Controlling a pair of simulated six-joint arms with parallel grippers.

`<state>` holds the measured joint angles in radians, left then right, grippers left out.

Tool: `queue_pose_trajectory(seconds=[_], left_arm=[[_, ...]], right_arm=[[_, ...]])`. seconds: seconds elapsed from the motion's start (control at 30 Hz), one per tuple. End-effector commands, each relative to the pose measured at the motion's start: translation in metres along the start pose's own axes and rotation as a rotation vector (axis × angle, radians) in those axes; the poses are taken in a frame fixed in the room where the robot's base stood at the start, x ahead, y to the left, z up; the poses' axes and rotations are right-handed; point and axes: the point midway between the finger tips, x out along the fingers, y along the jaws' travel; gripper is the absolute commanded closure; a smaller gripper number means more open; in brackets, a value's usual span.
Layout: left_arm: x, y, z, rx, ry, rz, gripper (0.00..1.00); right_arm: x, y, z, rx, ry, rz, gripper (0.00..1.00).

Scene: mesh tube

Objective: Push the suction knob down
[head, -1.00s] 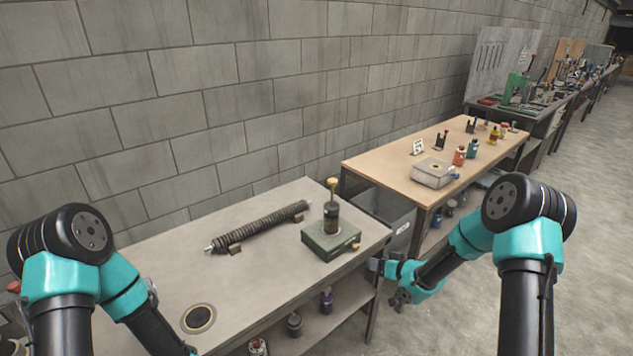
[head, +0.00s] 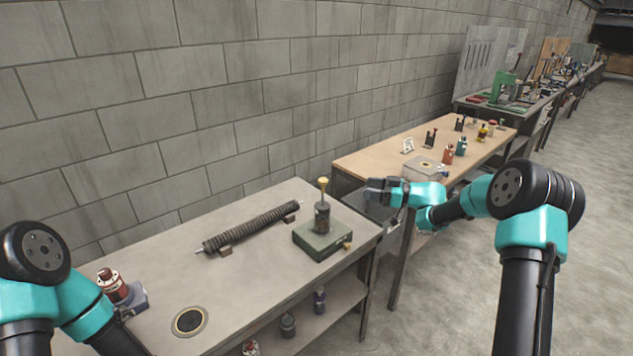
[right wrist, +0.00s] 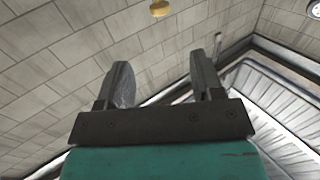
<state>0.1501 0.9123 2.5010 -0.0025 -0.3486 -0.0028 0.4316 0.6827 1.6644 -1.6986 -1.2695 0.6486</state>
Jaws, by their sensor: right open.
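The suction knob (head: 323,184) is a yellow cap on a thin stem. It stands upright above a dark cylinder (head: 322,214) on a green box (head: 320,240) near the right end of the grey table. The yellow knob also shows at the top of the right wrist view (right wrist: 159,8), beyond the fingers. My right gripper (head: 372,190) is to the right of the knob, at about its height in the picture and apart from it. Its two fingers (right wrist: 158,84) are spread and empty in the right wrist view. My left gripper is outside the head view.
A dark mesh tube (head: 252,227) lies on small supports on the grey table (head: 250,285). A black round disc (head: 189,321) is at the front, and a red bottle (head: 114,286) stands at the left. A wooden table (head: 400,150) with small items stands behind my right gripper.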

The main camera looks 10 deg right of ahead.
Motion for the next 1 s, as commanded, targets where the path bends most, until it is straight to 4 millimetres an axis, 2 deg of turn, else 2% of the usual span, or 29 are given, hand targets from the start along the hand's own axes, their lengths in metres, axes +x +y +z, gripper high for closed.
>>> queue_pose_trajectory(seconds=[0.27,1.0], left_arm=[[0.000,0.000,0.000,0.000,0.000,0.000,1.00],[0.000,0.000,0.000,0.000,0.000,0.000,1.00]], right_arm=[[0.016,0.000,0.001,0.001,0.001,0.000,0.39],[0.138,0.000,0.001,0.001,0.001,-0.001,0.39]])
